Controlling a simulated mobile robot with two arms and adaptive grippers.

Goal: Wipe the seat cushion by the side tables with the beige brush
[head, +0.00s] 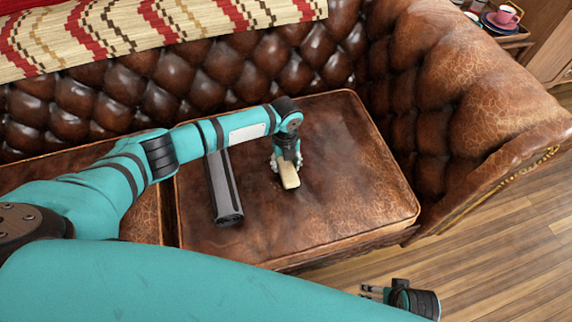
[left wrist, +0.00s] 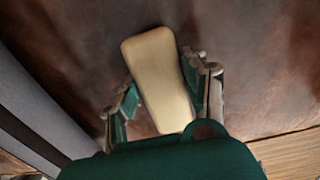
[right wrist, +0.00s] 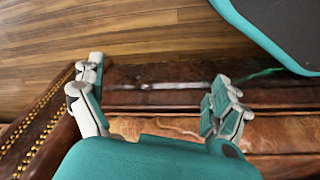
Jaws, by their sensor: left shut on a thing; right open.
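The beige brush (head: 289,177) is in my left gripper (head: 287,163), over the brown leather seat cushion (head: 350,190) at the sofa's right end. In the left wrist view the brush (left wrist: 158,75) lies between the two fingers of the left gripper (left wrist: 163,92), which are shut on it. I cannot tell whether its underside touches the leather. My right gripper (head: 372,292) is open and empty, low in front of the sofa; its spread fingers (right wrist: 155,98) show in the right wrist view.
A dark grey box-shaped object (head: 222,190) lies on the cushion left of the brush. The tufted backrest (head: 230,75) and right armrest (head: 480,90) bound the cushion. A side table with a pink cup (head: 505,15) stands beyond the armrest. Wood floor (head: 500,250) lies in front.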

